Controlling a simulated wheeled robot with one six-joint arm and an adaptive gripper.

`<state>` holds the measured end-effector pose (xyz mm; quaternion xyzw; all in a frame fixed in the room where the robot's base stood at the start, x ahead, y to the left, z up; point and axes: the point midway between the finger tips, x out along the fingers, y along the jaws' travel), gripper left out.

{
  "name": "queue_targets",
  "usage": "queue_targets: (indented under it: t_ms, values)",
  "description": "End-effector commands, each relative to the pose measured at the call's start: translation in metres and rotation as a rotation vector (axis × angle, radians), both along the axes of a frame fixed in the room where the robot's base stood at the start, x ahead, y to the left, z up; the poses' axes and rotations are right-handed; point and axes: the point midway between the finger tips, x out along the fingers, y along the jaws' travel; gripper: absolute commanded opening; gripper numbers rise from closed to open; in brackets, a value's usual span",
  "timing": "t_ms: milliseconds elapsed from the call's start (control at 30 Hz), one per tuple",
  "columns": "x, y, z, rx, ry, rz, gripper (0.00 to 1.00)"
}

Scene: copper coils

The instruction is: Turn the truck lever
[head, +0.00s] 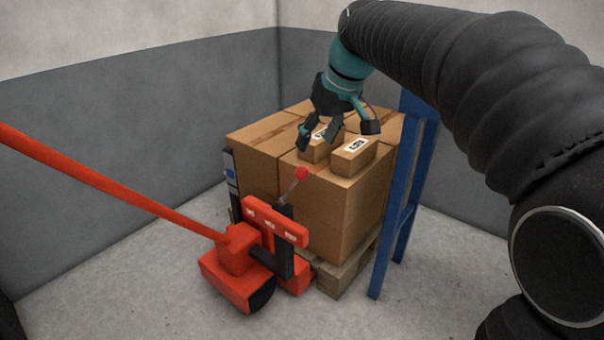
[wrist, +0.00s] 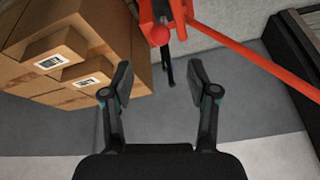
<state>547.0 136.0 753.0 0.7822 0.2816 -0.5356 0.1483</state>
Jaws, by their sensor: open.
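The truck lever is a short grey rod with a red ball knob (head: 302,173), standing tilted up from the red pallet truck (head: 275,222) in the head view. In the wrist view the knob (wrist: 159,36) shows near the top middle, ahead of my fingertips, with part of the red truck (wrist: 181,12) beside it. My gripper (head: 340,137) is open and empty, above and behind the knob in the head view, over the boxes. In the wrist view my two fingers (wrist: 160,85) stand wide apart with nothing between them. The knob is apart from both fingers.
Large cardboard boxes (head: 335,205) stand on a wooden pallet (head: 342,277), with two small labelled boxes (head: 353,154) on top, close to my gripper. A blue upright frame (head: 393,235) stands at their right. The truck's long red handle (head: 110,187) reaches left. Grey walls enclose the corner.

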Motion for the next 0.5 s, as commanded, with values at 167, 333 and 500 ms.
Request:
queue_targets:
  t_ms: [167,333,500]
  values:
    - [0.008,0.009,-0.035,-0.001,0.004,0.000,0.59]
    - [0.017,0.019,-0.064,-0.001,0.005,0.000,0.59]
    - [0.024,0.026,-0.087,-0.001,0.003,-0.002,0.59]
